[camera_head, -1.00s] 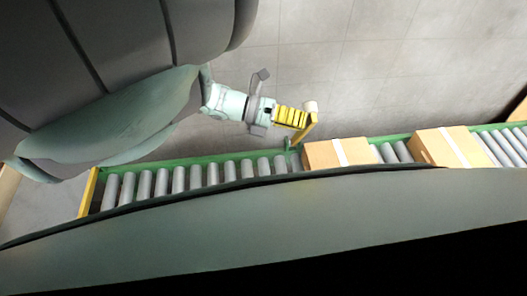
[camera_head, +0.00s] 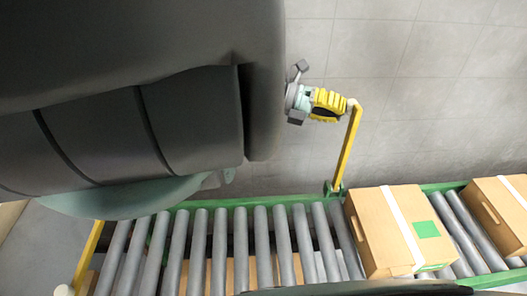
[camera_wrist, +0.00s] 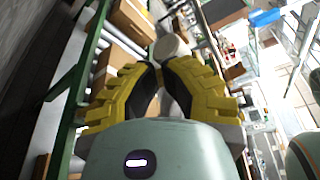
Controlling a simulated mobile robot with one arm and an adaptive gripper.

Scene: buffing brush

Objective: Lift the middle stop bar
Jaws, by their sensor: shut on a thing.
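The middle stop bar (camera_head: 346,148) is a yellow bar with a whitish round knob (camera_head: 352,103) at its free end. It is hinged at a green bracket (camera_head: 335,188) on the far rail and stands raised, leaning slightly right in the head view. My gripper (camera_head: 335,104) has yellow ribbed fingers and is shut at the knob end of the bar. In the wrist view the fingers (camera_wrist: 160,72) close together just below the knob (camera_wrist: 171,48). The bar itself is mostly hidden there behind fingers and knob.
A roller conveyor (camera_head: 240,206) with green rails runs along the bottom. A cardboard box (camera_head: 385,225) sits just right of the bar's bracket, another box (camera_head: 497,205) farther right. Another yellow bar (camera_head: 89,255) is at the left end. Floor beyond the conveyor is clear.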

